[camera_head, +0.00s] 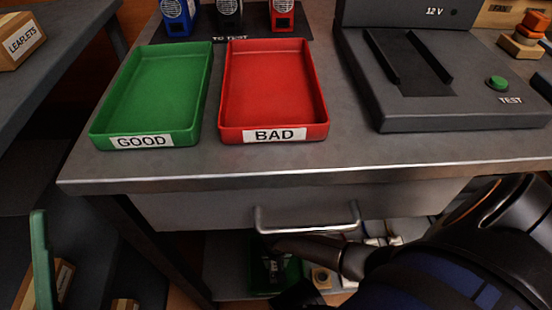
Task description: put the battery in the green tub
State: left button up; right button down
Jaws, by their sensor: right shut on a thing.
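My right arm comes in from the lower right and reaches below the tabletop. Its dark gripper (278,252) is low, under the drawer handle and over a green tub (292,272) beneath the table. It is shut on a dark thing with pale marks, which looks like the battery (272,266). The thing shows against the green tub; I cannot tell whether it touches the tub's floor. Much of the tub is hidden by my arm and the table. My left gripper is not in view.
On the tabletop, an empty green GOOD tray (160,90) and red BAD tray (272,85) stand beside a grey tester (440,85). Blue (178,18), black (229,14) and red (282,15) items stand behind. The drawer handle (306,226) juts out above my gripper.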

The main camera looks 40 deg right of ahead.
jog(key=shift+w+f, duration=0.1)
jog(key=shift+f, duration=0.4)
dwell(0.7)
jog(key=c, duration=0.5)
grip_release()
jog(key=o, duration=0.3)
jog(key=shift+f, duration=0.1)
